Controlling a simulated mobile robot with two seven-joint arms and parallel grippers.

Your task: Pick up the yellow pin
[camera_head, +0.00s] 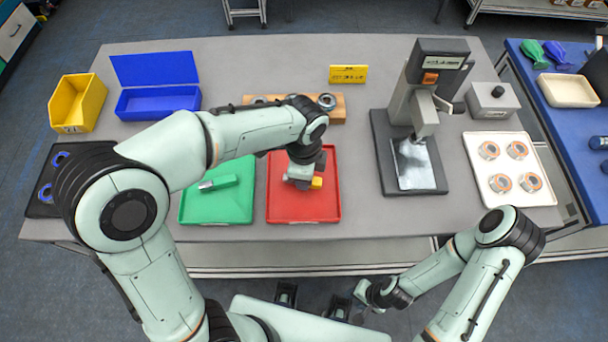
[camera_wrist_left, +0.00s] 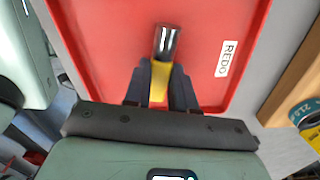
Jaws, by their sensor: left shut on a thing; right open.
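The yellow pin (camera_head: 317,182) is at my left gripper over the red tray (camera_head: 327,212) in the middle of the table. In the left wrist view, the yellow pin (camera_wrist_left: 159,82) sits between the two dark fingers of my left gripper (camera_wrist_left: 160,88), which is shut on it. Its shiny metal end (camera_wrist_left: 166,42) points away from the gripper over the red tray. Whether the pin touches the tray is hard to tell. My right gripper (camera_head: 362,294) is open, low in front of the table, away from the pin.
A green tray (camera_head: 225,213) with a green-and-silver part (camera_head: 218,183) lies left of the red tray. A wooden holder (camera_head: 337,112) with round parts stands behind. A scanning stand (camera_head: 412,192) and a white tray (camera_head: 510,196) with several rings are to the right.

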